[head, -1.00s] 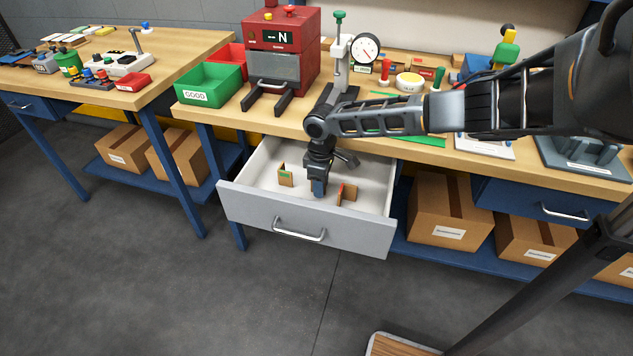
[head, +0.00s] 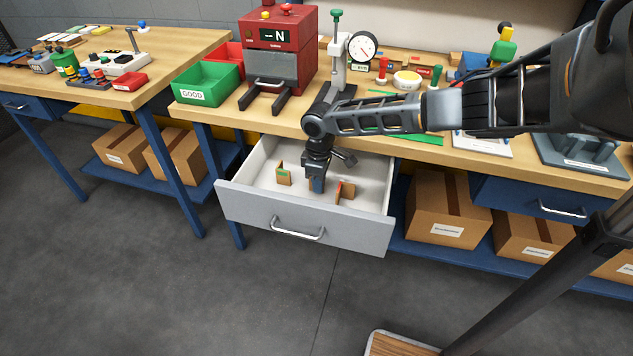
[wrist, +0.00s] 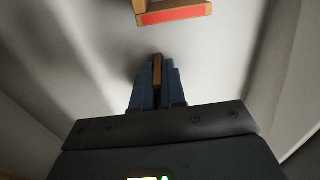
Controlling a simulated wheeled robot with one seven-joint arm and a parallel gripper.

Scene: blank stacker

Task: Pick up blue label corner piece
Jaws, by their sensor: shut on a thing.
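My gripper (head: 316,184) is down inside the open drawer (head: 262,206). In the wrist view its two blue-grey fingers (wrist: 157,88) are shut on a thin brown piece (wrist: 157,72), seen edge-on between them. No label shows on the held piece, so I cannot tell its colour. A corner piece with a green label (head: 284,175) stands in the drawer to the left of the gripper. A corner piece with a red label (head: 345,191) stands to the right; its red label also shows at the top of the wrist view (wrist: 175,15).
The drawer walls stand close around the gripper. The workbench top (head: 290,122) is above, with a red machine (head: 277,50), a green bin (head: 207,84) and a dial gauge (head: 363,47). Cardboard boxes (head: 447,205) sit on the shelf below.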

